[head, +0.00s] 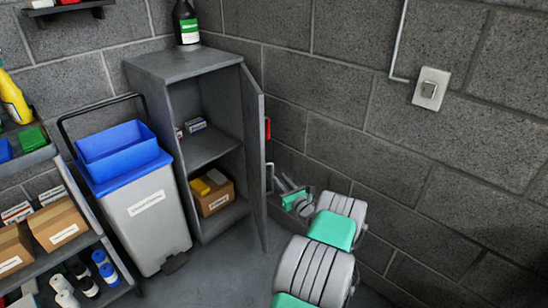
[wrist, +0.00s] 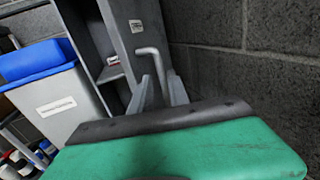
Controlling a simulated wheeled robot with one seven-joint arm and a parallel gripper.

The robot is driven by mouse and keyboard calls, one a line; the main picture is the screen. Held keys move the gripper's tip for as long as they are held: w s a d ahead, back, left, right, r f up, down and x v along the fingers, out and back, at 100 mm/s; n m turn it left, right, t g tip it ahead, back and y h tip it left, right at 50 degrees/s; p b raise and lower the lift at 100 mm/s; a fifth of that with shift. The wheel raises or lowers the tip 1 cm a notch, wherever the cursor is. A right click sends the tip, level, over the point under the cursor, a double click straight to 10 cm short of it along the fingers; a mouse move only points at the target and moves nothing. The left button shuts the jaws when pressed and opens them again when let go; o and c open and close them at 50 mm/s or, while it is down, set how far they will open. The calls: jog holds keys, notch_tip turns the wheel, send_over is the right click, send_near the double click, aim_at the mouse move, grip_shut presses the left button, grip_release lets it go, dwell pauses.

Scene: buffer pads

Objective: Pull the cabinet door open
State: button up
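The grey cabinet (head: 165,68) stands against the block wall. Its door (head: 254,160) stands wide open, swung out to the right, and the shelves inside show. A pale bar handle (head: 270,178) is on the door's outer face; it also shows in the wrist view (wrist: 150,53). My gripper (head: 286,184) is on the right side of the door, close to the handle. In the wrist view, the two grey fingers (wrist: 162,85) are apart, with the handle's bent bar seen between them. I cannot tell whether either finger touches it.
A grey bin with a blue lid (head: 145,220) stands left of the cabinet. A shelf rack with cardboard boxes (head: 58,224) is further left. A dark bottle (head: 187,25) is on the cabinet top. The wall is close on my right; floor before the door is clear.

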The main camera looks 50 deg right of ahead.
aim_at(273, 173)
jog(key=shift+w+d+f+b, duration=0.1)
jog(key=shift+w+f+b, duration=0.25)
jog(key=shift+w+b, duration=0.15)
jog(key=b+x, duration=0.1)
jog(key=x, duration=0.5)
jog(key=shift+s+f, duration=0.1)
jog(key=shift+w+d, duration=0.15)
jog(key=shift+w, duration=0.15)
grip_shut()
dwell(0.6)
